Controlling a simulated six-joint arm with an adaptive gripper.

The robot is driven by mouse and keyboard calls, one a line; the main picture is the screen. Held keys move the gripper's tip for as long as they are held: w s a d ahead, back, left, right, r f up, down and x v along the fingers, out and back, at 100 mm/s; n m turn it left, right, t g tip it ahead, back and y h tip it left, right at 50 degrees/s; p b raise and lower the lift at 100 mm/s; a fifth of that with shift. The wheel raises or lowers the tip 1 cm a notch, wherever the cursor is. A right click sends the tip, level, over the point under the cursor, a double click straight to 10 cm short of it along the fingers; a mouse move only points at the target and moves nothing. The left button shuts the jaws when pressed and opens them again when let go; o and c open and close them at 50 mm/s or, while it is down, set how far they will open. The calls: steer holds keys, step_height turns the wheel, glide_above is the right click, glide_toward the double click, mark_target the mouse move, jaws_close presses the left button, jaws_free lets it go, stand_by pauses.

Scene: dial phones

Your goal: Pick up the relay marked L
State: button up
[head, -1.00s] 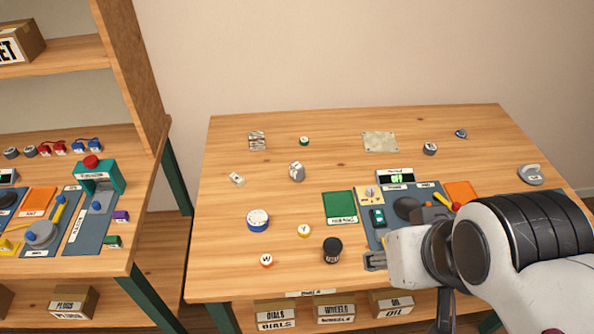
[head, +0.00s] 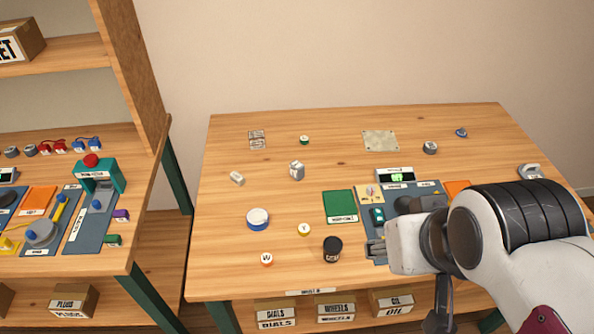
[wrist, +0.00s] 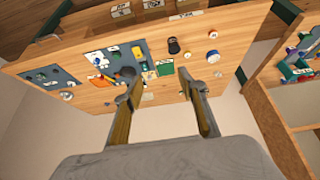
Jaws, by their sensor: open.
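I cannot read a letter L on any piece, so I cannot tell which one is the relay marked L. Candidates in the head view are a small pale block (head: 237,178) at the left of the table and a grey upright block (head: 297,171) right of it. A dark green piece (head: 377,214) sits on the blue-grey panel, its marking too small to read.
A green mat (head: 340,206) lies left of the panel. A blue-rimmed round tin (head: 258,219), a yellow-topped piece (head: 304,229) and an orange-rimmed piece (head: 266,259) stand nearby. A flat plate (head: 380,141) lies at the back.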

steer(key=w+d+f+n+t, duration=0.2)
steer(key=w, duration=1.3)
steer(key=w+d+f+n+t, duration=0.1)
steer(key=w+d+f+t, duration=0.1)
steer(key=w, duration=1.3)
steer(key=n+t+y, duration=0.1)
steer(key=n+y, duration=0.2)
steer(key=y, duration=0.2)
glide_toward(302, 168)
steer(key=w+d+r, duration=0.3)
steer(key=w+r, duration=0.1)
steer(key=w, duration=0.1)
steer(key=a+f+y, duration=0.1)
steer(key=f, duration=0.1)
steer(key=a+f+n+y, duration=0.1)
steer(key=f, duration=0.1)
steer(key=a+f, duration=0.1)
steer(key=f, duration=0.1)
steer(key=shift+s+a+f+y, duration=0.1)
steer(key=shift+a+f+y, duration=0.05)
steer(key=shift+y, duration=0.25)
steer(key=shift+s+a+f+y, duration=0.15)
steer(key=shift+a+f+y, duration=0.2)
steer(key=shift+f, duration=0.1)
steer(key=shift+x, duration=1.35)
